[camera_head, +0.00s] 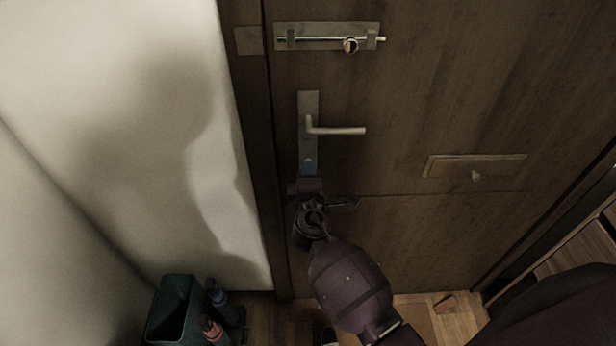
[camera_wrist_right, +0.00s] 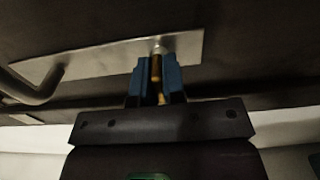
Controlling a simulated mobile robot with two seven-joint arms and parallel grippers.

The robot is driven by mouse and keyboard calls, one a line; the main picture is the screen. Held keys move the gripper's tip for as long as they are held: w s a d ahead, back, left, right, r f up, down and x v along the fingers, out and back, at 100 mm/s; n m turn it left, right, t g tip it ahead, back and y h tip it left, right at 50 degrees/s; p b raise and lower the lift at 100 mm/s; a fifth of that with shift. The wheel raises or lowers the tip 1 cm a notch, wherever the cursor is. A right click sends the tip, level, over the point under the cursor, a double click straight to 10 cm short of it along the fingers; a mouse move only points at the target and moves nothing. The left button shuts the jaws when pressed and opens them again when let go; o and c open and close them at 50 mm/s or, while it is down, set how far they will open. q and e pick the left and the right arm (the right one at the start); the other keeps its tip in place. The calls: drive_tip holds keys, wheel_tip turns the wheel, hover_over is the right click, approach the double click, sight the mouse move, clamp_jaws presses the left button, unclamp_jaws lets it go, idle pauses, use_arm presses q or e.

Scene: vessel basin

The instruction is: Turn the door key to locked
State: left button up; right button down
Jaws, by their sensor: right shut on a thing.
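The brown door (camera_head: 430,100) is in front of me and looks closed. Its metal lock plate (camera_head: 308,110) carries a lever handle (camera_head: 338,130) that points right. My right gripper (camera_head: 309,166) is at the lower end of this plate. In the right wrist view its blue fingers (camera_wrist_right: 157,78) are shut on a brass-coloured key (camera_wrist_right: 156,68), which meets the plate (camera_wrist_right: 110,65) at a round keyhole fitting. In the head view the key is hidden by the gripper. I cannot tell the key's exact turn angle. My left gripper is not in view.
A sliding bolt (camera_head: 330,38) is above the handle, and a mail flap (camera_head: 474,166) is to the right. A dark bin (camera_head: 172,308) and bottles (camera_head: 215,294) stand at the lower left by the pale wall (camera_head: 120,120). A shelf unit (camera_head: 585,245) is at the right.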

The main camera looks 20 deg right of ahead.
idle(0.4)
drive_tip(key=c, duration=1.2)
unclamp_jaws()
drive_tip(key=shift+s, duration=0.15)
drive_tip(key=shift+s+a+f, duration=0.1)
drive_tip(key=shift+s+a, duration=0.05)
drive_tip(key=shift+s, duration=0.15)
drive_tip(key=b+v, duration=0.1)
drive_tip(key=v, duration=0.9)
